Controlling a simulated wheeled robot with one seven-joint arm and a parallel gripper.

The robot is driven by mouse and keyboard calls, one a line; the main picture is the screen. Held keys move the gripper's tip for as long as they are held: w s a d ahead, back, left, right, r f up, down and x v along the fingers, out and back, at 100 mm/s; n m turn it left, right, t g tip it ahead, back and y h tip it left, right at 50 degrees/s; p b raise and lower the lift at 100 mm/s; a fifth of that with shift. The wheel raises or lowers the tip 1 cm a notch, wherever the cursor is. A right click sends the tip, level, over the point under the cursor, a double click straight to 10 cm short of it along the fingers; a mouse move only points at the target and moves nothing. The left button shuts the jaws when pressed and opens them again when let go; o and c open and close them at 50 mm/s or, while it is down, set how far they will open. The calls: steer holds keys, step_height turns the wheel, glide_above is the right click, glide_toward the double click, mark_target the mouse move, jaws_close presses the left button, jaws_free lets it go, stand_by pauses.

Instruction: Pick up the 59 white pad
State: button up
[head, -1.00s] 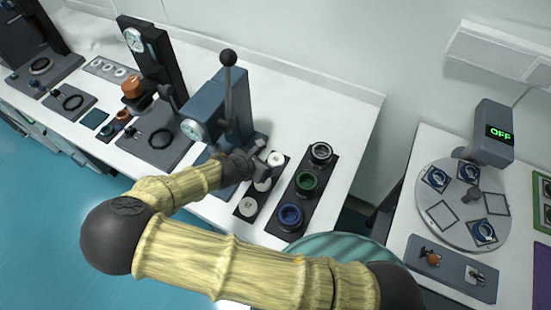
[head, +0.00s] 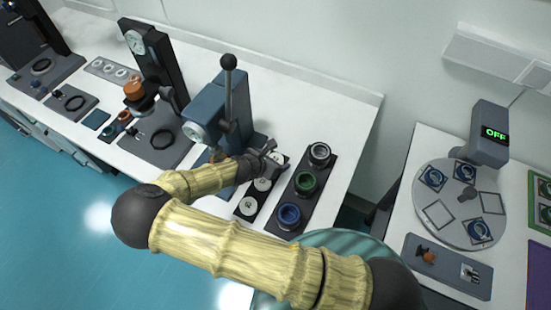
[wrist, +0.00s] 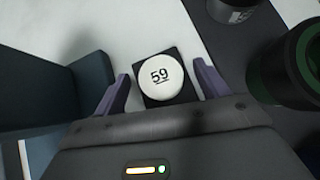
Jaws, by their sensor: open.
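The white pad marked 59 (wrist: 161,76) is a round disc lying at the end of a black holder strip, seen in the middle of the wrist view. My gripper (wrist: 160,83) is open, with one purple finger on each side of the pad and a gap to each. In the head view my gripper (head: 270,156) is over the far end of the pad strip (head: 240,213) and partly covers the pad there. Two other white pads, a middle one (head: 263,184) and a near one (head: 248,204), sit in the same strip.
A dark tray to the right holds a grey ring pot (head: 319,153), a green one (head: 306,182) and a blue one (head: 289,215). A blue press with a lever (head: 230,95) stands close on the left. A turntable (head: 462,205) is on the right table.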

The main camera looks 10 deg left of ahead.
stand_by(0.4)
steer(key=c, duration=1.1)
steer(key=shift+o, duration=0.2)
steer(key=shift+r, duration=0.15)
step_height(320, 180, up, 10)
steer(key=b, duration=0.1)
steer(key=shift+b, duration=0.35)
steer(key=shift+s, duration=0.1)
